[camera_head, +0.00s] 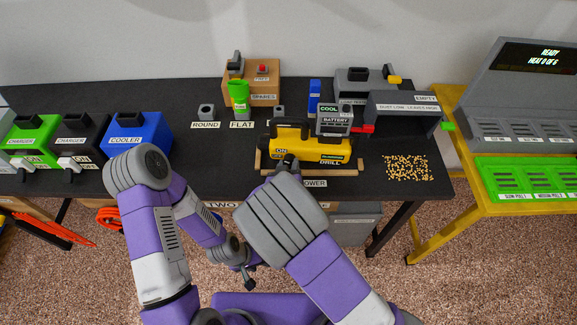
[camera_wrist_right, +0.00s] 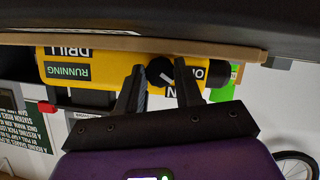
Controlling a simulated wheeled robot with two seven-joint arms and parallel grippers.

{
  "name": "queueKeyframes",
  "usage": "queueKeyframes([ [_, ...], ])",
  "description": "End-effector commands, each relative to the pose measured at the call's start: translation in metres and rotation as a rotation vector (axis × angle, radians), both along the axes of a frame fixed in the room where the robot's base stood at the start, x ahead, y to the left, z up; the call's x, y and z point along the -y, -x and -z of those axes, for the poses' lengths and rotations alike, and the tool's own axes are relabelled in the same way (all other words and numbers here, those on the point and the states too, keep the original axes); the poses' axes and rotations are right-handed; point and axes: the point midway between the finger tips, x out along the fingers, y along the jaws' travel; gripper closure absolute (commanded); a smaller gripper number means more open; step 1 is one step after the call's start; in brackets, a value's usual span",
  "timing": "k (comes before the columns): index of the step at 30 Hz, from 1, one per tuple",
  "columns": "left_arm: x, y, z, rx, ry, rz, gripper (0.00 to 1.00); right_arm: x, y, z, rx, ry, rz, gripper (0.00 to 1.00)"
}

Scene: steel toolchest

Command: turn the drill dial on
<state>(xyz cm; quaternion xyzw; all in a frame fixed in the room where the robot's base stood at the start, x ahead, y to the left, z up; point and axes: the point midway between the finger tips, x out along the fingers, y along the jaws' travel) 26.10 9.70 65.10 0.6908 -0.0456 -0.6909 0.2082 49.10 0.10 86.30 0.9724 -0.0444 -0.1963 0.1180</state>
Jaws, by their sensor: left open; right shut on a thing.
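The yellow drill (camera_head: 318,148) with a black handle lies in a wooden cradle on the dark bench. Its label reads ON at the left and a green label sits at its right end. In the right wrist view the drill (camera_wrist_right: 115,60) appears upside down, with a green RUNNING sign (camera_wrist_right: 68,72). The black dial (camera_wrist_right: 160,72) sits between the fingers of my right gripper (camera_wrist_right: 160,66), which is shut on it. In the head view my right gripper (camera_head: 288,163) is at the drill's front, hiding the dial. My left gripper (camera_head: 248,282) is open and empty, low in front of the bench.
Green, black and blue charger and cooler boxes (camera_head: 140,132) stand at the left of the bench. A green-topped piece (camera_head: 239,95), a battery block (camera_head: 334,120) and a grey holder (camera_head: 400,110) stand behind the drill. Small pellets (camera_head: 408,168) lie at right. A yellow-framed station (camera_head: 520,180) stands beyond.

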Motion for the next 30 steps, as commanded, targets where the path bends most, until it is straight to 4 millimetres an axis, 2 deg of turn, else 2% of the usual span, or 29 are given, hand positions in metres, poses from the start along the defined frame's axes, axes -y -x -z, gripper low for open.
queueKeyframes([
  [21,0.000,0.000,0.058,0.000,0.000,0.000,0.57,0.006,0.000,0.004,0.019,-0.444,0.006,0.95],
  [30,0.000,0.000,0.067,0.000,0.000,0.000,0.57,0.006,0.000,0.002,0.021,-0.519,0.006,0.95],
])
